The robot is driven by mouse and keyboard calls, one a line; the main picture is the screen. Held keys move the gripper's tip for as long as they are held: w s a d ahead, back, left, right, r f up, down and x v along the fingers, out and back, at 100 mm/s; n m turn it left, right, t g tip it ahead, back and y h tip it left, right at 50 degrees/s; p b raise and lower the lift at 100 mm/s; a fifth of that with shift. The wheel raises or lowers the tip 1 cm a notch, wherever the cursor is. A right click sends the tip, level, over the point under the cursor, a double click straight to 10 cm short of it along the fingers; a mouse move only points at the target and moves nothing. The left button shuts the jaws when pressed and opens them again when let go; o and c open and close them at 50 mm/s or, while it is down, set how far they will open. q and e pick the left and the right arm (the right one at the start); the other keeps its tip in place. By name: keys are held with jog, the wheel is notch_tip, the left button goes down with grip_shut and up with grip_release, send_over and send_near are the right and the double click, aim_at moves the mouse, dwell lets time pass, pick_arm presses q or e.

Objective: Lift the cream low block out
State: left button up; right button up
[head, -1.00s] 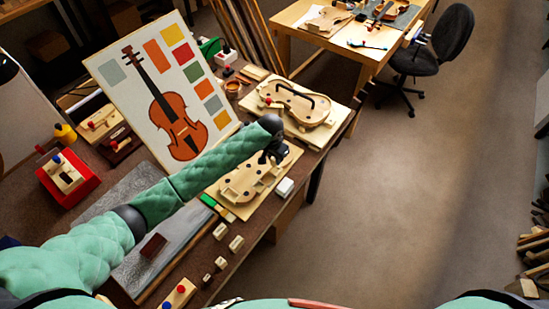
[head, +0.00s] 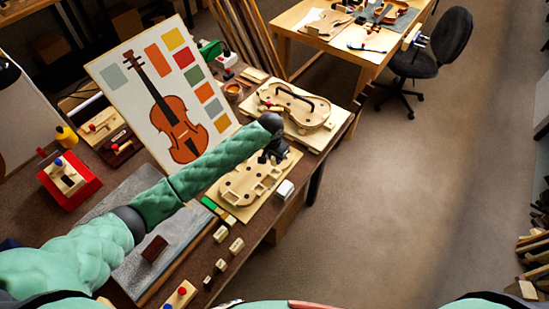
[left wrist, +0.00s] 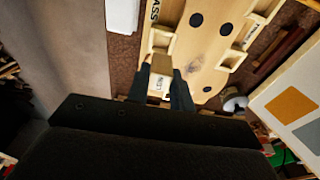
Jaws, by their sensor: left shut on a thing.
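The violin-shaped wooden form (head: 236,190) lies on a pale board on the bench, with pockets along its edge and dark round spots. It also shows in the left wrist view (left wrist: 208,52). My left gripper (head: 273,156) is over the form's far end. In the left wrist view its dark fingers (left wrist: 161,84) are shut on a cream block (left wrist: 160,66) with small dark lettering that I cannot read. The block is beside an edge pocket of the form; I cannot tell whether it is clear of it. In the head view the gripper hides the block. My right gripper is out of view.
Small cream blocks (head: 236,245) stand along the bench's front edge, near a white box (head: 285,190). A second violin mould (head: 297,105) lies beyond the gripper. A violin picture board (head: 160,90) leans behind my left arm.

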pick_arm(q)
jog(key=shift+r, duration=3.2)
